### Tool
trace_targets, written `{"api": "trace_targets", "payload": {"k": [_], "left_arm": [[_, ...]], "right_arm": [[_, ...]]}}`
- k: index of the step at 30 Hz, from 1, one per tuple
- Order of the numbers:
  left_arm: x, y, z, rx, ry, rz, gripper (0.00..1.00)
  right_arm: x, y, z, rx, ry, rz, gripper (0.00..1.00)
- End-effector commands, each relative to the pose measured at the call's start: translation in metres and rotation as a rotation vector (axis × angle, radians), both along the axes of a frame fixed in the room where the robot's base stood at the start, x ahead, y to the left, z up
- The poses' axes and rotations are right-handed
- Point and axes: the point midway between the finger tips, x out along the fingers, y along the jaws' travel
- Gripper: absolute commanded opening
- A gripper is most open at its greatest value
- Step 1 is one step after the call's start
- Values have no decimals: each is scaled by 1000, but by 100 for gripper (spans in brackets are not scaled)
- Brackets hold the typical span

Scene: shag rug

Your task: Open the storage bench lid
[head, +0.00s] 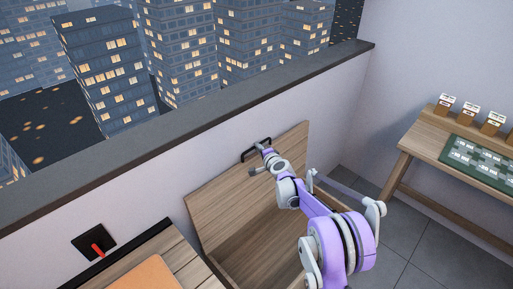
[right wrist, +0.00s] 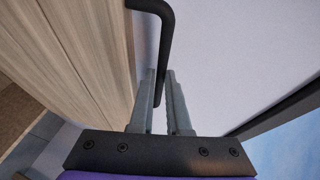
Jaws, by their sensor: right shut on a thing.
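The storage bench (head: 262,245) stands against the low wall, with its wooden lid (head: 235,185) raised and leaning back near the wall. The open inside of the bench shows below the lid. A black handle (head: 250,153) sits at the lid's upper edge. My right gripper (head: 262,158) is at this handle. In the right wrist view the gripper's fingers (right wrist: 164,95) are shut on the black handle (right wrist: 163,40), beside the lid's wooden face (right wrist: 75,50). My left gripper is in neither view.
A wooden table (head: 425,140) with a green mat and several small boxes stands at the right. A slatted wooden surface (head: 175,258) with an orange pad is at the lower left, near a wall switch (head: 95,243) with a red lever. Grey floor tiles (head: 420,255) are clear at the right.

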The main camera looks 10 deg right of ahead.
Motion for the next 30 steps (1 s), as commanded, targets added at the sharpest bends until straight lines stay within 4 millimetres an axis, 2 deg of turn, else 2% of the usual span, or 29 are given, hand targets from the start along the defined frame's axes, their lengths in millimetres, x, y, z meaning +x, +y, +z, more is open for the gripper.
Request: {"api": "trace_targets", "payload": {"k": [6, 9, 13, 20, 21, 26, 30], "left_arm": [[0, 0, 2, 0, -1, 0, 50], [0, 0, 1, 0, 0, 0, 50], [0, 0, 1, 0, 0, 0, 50], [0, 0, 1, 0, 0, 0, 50], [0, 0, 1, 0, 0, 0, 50], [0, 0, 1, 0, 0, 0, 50], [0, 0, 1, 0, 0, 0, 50]], "right_arm": [[-44, -29, -4, -2, 2, 0, 0], [-57, -38, -6, -2, 2, 1, 0], [-64, -40, -7, -3, 2, 5, 0], [-64, -39, -8, -3, 2, 8, 0], [-64, -39, -8, -3, 2, 8, 16], [-63, -39, -8, -3, 2, 6, 45], [-63, -40, -7, -2, 1, 4, 45]]}}
